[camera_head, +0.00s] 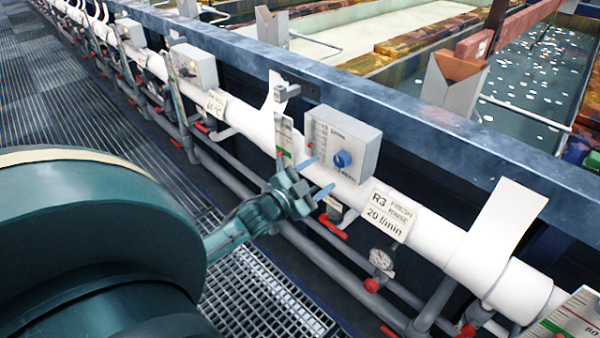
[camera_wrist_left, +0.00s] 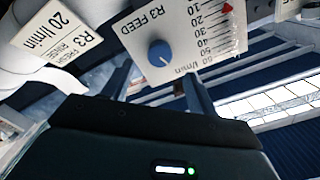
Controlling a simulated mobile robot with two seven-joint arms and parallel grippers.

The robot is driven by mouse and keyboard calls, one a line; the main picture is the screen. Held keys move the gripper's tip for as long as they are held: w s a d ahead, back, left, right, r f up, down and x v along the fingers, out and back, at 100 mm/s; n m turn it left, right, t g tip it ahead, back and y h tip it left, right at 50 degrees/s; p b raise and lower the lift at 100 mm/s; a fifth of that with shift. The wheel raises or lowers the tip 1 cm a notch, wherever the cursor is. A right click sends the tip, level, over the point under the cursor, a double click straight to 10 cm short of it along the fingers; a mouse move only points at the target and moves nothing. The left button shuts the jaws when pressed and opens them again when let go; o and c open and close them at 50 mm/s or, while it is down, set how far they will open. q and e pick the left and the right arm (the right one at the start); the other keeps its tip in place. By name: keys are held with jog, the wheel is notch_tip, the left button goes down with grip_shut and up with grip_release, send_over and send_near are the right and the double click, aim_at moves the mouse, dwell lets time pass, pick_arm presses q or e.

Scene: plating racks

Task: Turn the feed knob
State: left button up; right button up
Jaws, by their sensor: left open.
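The blue round feed knob (camera_head: 342,159) sits on a grey-white box (camera_head: 358,140) mounted by the white pipe. In the left wrist view the knob (camera_wrist_left: 160,53) is on a panel marked R3 FEED, with an l/min scale and a red pointer (camera_wrist_left: 227,8) near the 10 mark. My left gripper (camera_head: 318,177) is open and empty in front of the box. In the left wrist view its two fingers (camera_wrist_left: 157,82) lie to either side of the knob's line, apart from it. My right gripper is not in view.
A sign (camera_head: 388,214) reading R3 fresh rinse 20 l/min hangs right of the box. Below run grey pipes, red valve handles (camera_head: 333,228) and a gauge (camera_head: 381,259). A blue tank rim (camera_head: 420,120) lies behind. Grating floor (camera_head: 265,295) is clear in front.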

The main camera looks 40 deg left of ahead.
pick_arm(q)
jog(key=s, duration=0.6)
jog(key=shift+s+a, duration=0.25)
jog(key=shift+s, duration=0.1)
jog(key=s+d+f+n+g, duration=0.2)
jog(key=s+d+f, duration=0.1)
jog(key=d, duration=0.4)
jog(key=s+d+f+n+g+h+p, duration=0.1)
jog(key=s+d+f+n+g, duration=0.1)
jog(key=s+d, duration=0.4)
jog(key=s+d+f+n+g+h+p, duration=0.1)
jog(key=s+d+f+g, duration=0.2)
jog(key=d, duration=0.6)
notch_tip(320, 180, down, 3)
jog(key=shift+s+d+r+n, duration=0.2)
jog(key=shift+s+d+n, duration=0.15)
jog(key=shift+s, duration=0.6)
jog(key=shift+c, duration=0.5)
